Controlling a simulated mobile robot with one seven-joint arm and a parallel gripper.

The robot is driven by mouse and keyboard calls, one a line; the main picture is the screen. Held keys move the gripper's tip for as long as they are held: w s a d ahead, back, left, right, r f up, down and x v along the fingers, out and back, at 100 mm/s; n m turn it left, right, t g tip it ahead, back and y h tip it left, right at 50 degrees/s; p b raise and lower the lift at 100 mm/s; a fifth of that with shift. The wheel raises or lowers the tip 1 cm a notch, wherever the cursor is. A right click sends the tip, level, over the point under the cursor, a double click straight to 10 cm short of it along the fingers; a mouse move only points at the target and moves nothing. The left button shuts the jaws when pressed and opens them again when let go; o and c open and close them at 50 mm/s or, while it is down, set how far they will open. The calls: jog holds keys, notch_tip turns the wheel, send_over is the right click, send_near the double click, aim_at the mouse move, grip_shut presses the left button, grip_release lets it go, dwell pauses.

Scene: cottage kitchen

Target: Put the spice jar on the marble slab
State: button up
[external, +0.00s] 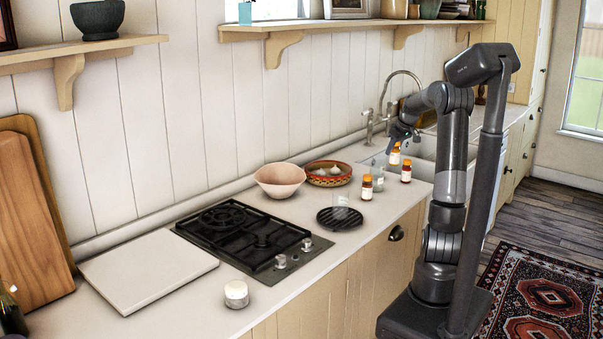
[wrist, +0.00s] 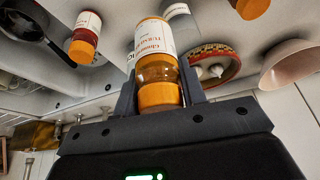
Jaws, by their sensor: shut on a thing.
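My gripper (wrist: 158,92) is shut on an amber spice jar (wrist: 158,68) with an orange cap and a white label. In the external view the held jar (external: 394,154) hangs below my gripper (external: 396,141), in the air near the sink's front left corner. Two similar jars stand on the counter: one (external: 406,171) close to the held jar, the other (external: 367,188) further left. The white marble slab (external: 150,268) lies flat and bare on the counter, left of the hob, far from my gripper. The slab is not visible in the wrist view.
A white lidded jar (external: 236,293) stands near the slab's front right corner.

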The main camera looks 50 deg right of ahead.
jog(key=w+a+n+y, duration=0.1)
jog(key=w+a+n, duration=0.1)
jog(key=w+a, duration=0.9)
jog(key=w+a+r+n+y, duration=0.15)
jog(key=w+a, duration=0.35)
jog(key=a, duration=0.5)
jog(key=w+a+f+n, duration=0.1)
jog(key=w+a+n, duration=0.1)
jog(key=w+a, duration=0.5)
jog(key=w+a+r+n, duration=0.1)
jog(key=w+a+n, duration=0.15)
jog(key=a, duration=0.95)
jog(key=s+a+n+g+y, duration=0.25)
jog(key=a+n, duration=0.25)
jog(key=a, duration=3.3)
jog(key=shift+t+h, duration=0.3)
jog(key=shift+t, duration=0.05)
jog(key=shift+s+a+f, duration=0.35)
jog(key=shift+a+f, duration=1.45)
jog(key=shift+a, duration=0.2)
jog(key=shift+s+a+f, duration=0.4)
jog(key=shift+a+f, duration=1.45)
jog(key=shift+a, duration=0.2)
jog(key=shift+s+a+f, duration=0.35)
jog(key=shift+a+f, duration=1.45)
jog(key=shift+a, duration=0.2)
